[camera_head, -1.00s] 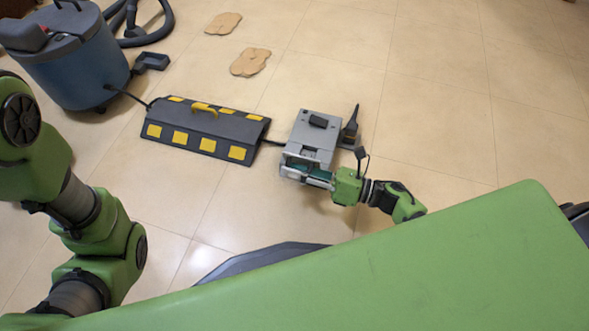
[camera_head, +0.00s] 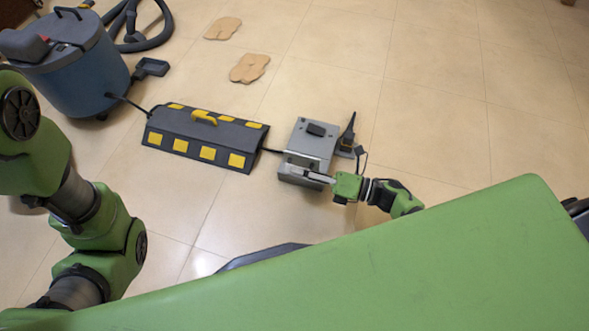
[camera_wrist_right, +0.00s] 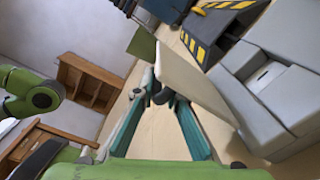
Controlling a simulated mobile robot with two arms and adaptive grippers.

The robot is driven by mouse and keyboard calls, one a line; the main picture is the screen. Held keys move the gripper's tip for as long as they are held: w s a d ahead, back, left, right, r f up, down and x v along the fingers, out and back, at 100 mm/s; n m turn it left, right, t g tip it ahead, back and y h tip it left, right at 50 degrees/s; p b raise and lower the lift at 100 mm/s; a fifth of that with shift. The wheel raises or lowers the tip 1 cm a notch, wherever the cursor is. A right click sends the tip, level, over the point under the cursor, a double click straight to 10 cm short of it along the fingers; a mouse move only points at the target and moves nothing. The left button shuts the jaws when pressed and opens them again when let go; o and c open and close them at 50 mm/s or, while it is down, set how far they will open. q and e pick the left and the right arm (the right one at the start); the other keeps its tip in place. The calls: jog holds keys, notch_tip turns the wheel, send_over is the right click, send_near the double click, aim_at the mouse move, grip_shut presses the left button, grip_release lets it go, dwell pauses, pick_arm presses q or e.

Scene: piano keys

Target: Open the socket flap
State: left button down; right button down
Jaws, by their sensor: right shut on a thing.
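The grey socket box (camera_head: 308,143) stands on the floor, right of centre in the head view. In the wrist view the flap (camera_wrist_right: 185,82) is a pale panel standing out at an angle from the grey box (camera_wrist_right: 290,40). My right gripper (camera_head: 327,180) is at the near right of the box. In the wrist view its teal fingers (camera_wrist_right: 160,97) close together at the flap's edge, shut on it. The flap hides part of the fingers in the head view. My left gripper is out of view.
A black-and-yellow cable ramp (camera_head: 205,137) lies left of the box, with a cable between them. A black plug (camera_head: 347,137) stands at the box's right side. A blue vacuum (camera_head: 75,68) stands far left. Floor to the right is clear.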

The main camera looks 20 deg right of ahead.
jog(key=shift+w+r, duration=0.25)
jog(key=shift+r, duration=0.3)
jog(key=c, duration=2.2)
grip_release()
jog(key=shift+o, duration=0.2)
jog(key=shift+f, duration=0.1)
jog(key=shift+s+d+f, duration=0.1)
jog(key=shift+s+f, duration=0.05)
jog(key=shift+s, duration=0.05)
jog(key=v, duration=1.2)
jog(key=shift+w, duration=0.1)
